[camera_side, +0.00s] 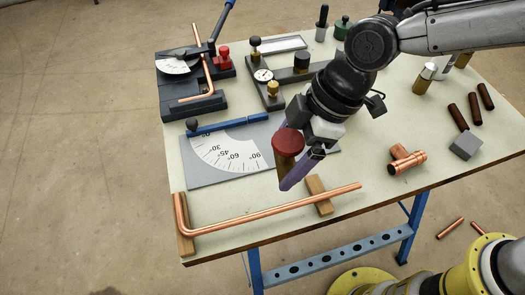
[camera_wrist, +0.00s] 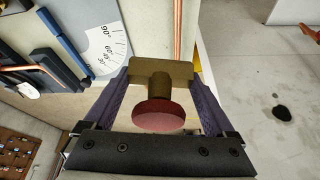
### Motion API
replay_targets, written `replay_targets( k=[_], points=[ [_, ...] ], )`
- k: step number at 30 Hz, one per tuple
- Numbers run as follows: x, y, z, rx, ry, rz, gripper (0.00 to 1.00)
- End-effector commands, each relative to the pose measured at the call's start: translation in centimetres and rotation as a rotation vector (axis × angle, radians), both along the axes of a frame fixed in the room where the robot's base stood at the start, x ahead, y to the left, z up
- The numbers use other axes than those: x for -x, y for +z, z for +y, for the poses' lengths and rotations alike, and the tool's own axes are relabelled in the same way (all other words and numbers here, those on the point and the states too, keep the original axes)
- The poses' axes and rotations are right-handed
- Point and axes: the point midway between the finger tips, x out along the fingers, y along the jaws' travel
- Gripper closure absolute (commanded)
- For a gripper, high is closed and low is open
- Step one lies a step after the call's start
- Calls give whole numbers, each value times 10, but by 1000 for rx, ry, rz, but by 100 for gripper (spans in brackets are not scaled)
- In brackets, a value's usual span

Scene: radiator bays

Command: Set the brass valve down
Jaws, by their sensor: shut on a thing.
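The brass valve is a brass body with a round dark red cap. In the wrist view the valve (camera_wrist: 163,85) sits between the two purple fingers of my gripper (camera_wrist: 162,78), which is shut on it. In the side view the valve's red cap (camera_side: 288,141) and brass stem show in front of my gripper (camera_side: 292,168), over the front part of the table. The lower end of the valve is partly hidden by a finger in the side view. I cannot tell how far the valve is above the table top.
A bent copper pipe (camera_side: 265,210) lies along the front edge on wooden blocks (camera_side: 318,194), close to my gripper. A protractor plate (camera_side: 215,170) lies behind. A copper tee (camera_side: 407,163) is to the right. Bare table (camera_side: 375,207) shows at front right.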

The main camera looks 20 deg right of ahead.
Motion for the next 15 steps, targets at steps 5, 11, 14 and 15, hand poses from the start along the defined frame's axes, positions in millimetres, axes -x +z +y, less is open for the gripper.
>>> replay_targets(
  k=[5,11,14,15],
  points=[
    [5,5,-7,-3,-1,-2,92],
    [5,-1,-17,3,-28,5,92],
    [-9,-2,-36,4,-84,5,92],
    [-17,-3,-47,5,-116,6,92]
  ],
)
